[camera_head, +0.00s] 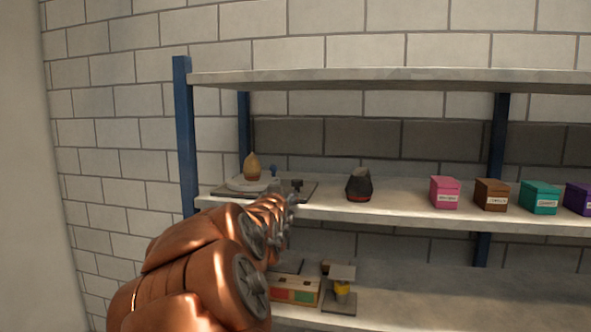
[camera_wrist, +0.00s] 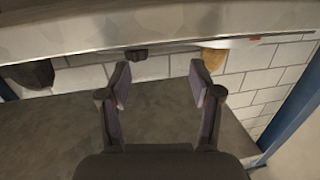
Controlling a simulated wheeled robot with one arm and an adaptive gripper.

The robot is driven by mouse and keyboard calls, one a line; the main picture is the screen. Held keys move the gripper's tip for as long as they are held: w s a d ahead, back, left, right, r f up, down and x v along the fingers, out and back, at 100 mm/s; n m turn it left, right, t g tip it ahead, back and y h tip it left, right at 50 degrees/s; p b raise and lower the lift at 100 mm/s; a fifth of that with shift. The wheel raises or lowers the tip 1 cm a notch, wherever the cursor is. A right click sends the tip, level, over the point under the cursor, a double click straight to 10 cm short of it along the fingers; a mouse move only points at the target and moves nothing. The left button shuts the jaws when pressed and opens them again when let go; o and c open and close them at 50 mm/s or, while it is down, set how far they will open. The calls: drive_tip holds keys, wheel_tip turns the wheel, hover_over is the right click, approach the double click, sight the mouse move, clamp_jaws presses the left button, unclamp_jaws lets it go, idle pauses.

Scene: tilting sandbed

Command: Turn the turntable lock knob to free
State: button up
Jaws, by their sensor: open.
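The turntable (camera_head: 240,184) is a pale round disc on a dark grey base plate at the left end of the middle shelf. A tan pear-shaped object (camera_head: 252,168) stands on it. A small black block-like part (camera_head: 297,184) stands at the plate's right side; it may be the lock knob, but its setting is too small to read. My gripper (camera_head: 290,202) is just in front of the shelf edge below this part. In the wrist view, which looks upside down, my gripper (camera_wrist: 160,82) is open and empty. A small black part (camera_wrist: 137,54) shows beyond the fingers, apart from them.
A dark shoe-like object (camera_head: 359,185) stands right of the turntable. Pink (camera_head: 445,193), brown (camera_head: 492,195), teal (camera_head: 540,198) and purple (camera_head: 579,198) boxes stand further right. A blue post (camera_head: 185,135) bounds the left end. The lower shelf holds a coloured box (camera_head: 293,290) and a small stand (camera_head: 341,290).

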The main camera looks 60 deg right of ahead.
sight(296, 184)
drive_tip(key=shift+w+d+r+m+g+h+p, duration=0.2)
drive_tip(key=shift+d+m+g+h+p, duration=0.2)
drive_tip(key=shift+d+p, duration=0.9)
drive_tip(key=shift+w+d+r+m+g+h+p, duration=0.1)
drive_tip(key=shift+d+r+m+g+h+p, duration=0.35)
drive_tip(key=shift+d+p, duration=0.85)
drive_tip(key=shift+w+d+m+g+h+p, duration=0.1)
drive_tip(key=shift+d+g+h+p, duration=0.15)
drive_tip(key=shift+d+g+p, duration=0.95)
drive_tip(key=shift+d+t+b, duration=0.3)
drive_tip(key=shift+d+t, duration=0.1)
drive_tip(key=shift+t, duration=0.25)
drive_tip(key=shift+c, duration=0.2)
drive_tip(key=c, duration=1.1)
